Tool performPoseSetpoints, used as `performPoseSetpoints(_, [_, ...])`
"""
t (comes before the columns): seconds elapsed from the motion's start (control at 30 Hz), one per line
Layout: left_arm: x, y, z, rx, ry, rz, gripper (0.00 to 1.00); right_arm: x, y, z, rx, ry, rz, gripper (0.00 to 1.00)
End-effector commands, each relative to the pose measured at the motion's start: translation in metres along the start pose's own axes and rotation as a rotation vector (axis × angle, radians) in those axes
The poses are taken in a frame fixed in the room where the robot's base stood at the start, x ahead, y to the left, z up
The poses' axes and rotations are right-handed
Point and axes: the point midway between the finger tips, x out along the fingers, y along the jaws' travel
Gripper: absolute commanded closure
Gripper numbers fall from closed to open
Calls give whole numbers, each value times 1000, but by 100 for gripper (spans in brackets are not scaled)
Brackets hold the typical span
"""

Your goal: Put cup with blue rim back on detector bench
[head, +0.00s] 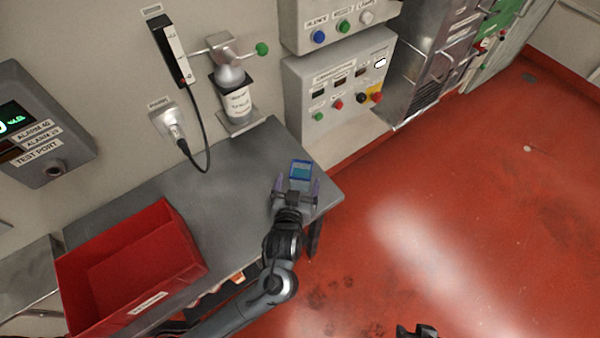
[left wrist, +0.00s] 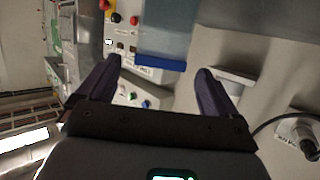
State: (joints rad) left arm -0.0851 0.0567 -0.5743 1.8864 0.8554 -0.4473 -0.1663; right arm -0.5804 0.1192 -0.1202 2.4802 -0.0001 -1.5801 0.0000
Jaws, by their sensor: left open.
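The cup with the blue rim (head: 301,170) is at the right end of the grey metal bench (head: 225,185). Its walls are see-through and greyish. My left gripper (head: 296,184) is open right at the cup, with its purple-grey fingers at either side of the near part. In the left wrist view the cup (left wrist: 168,32) shows beyond and between the open fingertips, with its blue rim toward me. I cannot tell whether the fingers touch it, or whether its base rests on the bench. A dark part at the bottom edge (head: 416,331) seems to be my right gripper, mostly cut off.
A red bin (head: 185,245) stands at the bench's left. A labelled bottle (head: 235,98) sits in a wall holder behind the bench. A black cable (head: 207,140) hangs near the wall socket. Control boxes (head: 337,85) are on the wall. Red floor (head: 440,220) lies open to the right.

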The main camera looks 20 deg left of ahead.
Motion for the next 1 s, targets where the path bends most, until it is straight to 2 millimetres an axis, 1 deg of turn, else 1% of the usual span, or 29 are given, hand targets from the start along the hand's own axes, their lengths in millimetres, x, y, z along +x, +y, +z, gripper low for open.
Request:
performPoseSetpoints(0.03, [-11, 0, 1, -4, -2, 2, 7, -1, 0, 0, -2, 0, 2, 63])
performPoseSetpoints(0.1, [-23, 1, 0, -3, -1, 2, 7, -1, 1, 0, -4, -1, 3, 63])
performPoseSetpoints(0.3, [-49, 0, 0, -1, -1, 1, 7, -2, 2, 0, -6, -1, 5, 63])
performPoseSetpoints(0.4, [-57, 0, 0, -1, 1, -1, 7, -2, 2, 0, -5, -1, 4, 63])
performPoseSetpoints(0.57, [-62, -1, 4, -4, -28, 20, 7, -2, 1, 0, -4, -1, 3, 63])
performPoseSetpoints(0.67, [-65, -4, 14, -11, -103, 72, 7, -2, 1, 0, -3, -1, 2, 63])
performPoseSetpoints(0.77, [-73, -10, 30, -7, -230, 152, 7, -2, 0, -1, -1, 0, 1, 63])
performPoseSetpoints(0.87, [-92, -22, 49, 22, -387, 229, 7, -2, 0, -1, 1, 0, 0, 63])
performPoseSetpoints(0.97, [-118, -41, 68, 80, -551, 277, 7, -2, 0, -1, 2, 0, -2, 63])
performPoseSetpoints(1.0, [-130, -50, 74, 109, -613, 287, 7, -2, -1, -1, 3, 0, -2, 63])
